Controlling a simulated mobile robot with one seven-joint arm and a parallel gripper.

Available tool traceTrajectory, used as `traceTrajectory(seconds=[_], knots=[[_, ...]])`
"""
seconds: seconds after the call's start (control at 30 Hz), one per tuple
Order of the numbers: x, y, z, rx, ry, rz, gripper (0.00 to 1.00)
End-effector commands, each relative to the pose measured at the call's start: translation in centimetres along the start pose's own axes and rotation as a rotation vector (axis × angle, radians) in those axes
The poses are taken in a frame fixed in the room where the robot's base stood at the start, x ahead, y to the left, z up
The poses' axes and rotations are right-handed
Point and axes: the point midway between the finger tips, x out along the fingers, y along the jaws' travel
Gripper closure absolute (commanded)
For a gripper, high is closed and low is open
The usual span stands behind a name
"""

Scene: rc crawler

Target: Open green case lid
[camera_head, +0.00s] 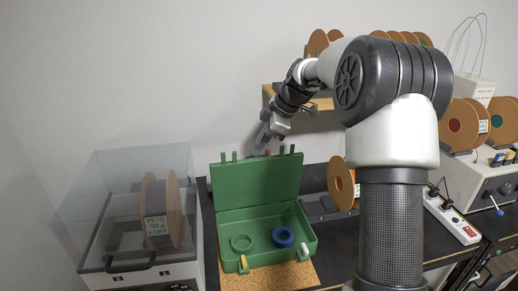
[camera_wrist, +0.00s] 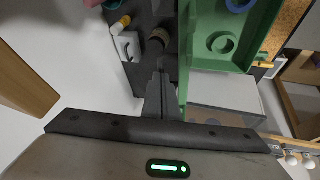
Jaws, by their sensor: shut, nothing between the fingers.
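The green case (camera_head: 230,218) sits on a cork board on the dark bench in the head view. Its lid (camera_head: 257,180) is raised and stands about upright at the back. Inside the case lie a green ring (camera_head: 241,243) and a blue ring (camera_head: 283,237). My gripper (camera_head: 262,147) is behind the lid's top edge, partly hidden by it. In the wrist view my gripper (camera_wrist: 161,76) is shut and empty, beside the green case (camera_wrist: 238,55). I cannot tell whether it touches the lid.
A clear-lidded box with a spool (camera_head: 154,212) stands left of the case. Another spool (camera_head: 341,184) stands to its right, near my arm. A shelf (camera_head: 305,100) with spools is behind my arm. A power strip (camera_head: 452,219) lies further right.

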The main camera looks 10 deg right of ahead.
Motion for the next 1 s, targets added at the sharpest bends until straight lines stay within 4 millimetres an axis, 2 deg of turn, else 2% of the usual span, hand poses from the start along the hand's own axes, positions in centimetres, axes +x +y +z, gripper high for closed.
traceTrajectory(seconds=[0.33, 0.47, 0.67, 1.0], knots=[[0.0, 0.0, 0.0, 0.0, 0.0, 0.0, 1.0], [-0.7, 0.0, 0.0, 0.0, 0.0, 0.001, 1.0], [-4.4, 0.1, 0.1, -0.001, 0.0, 0.005, 1.0], [-12.8, 0.1, 0.1, 0.001, 0.0, 0.005, 1.0]])
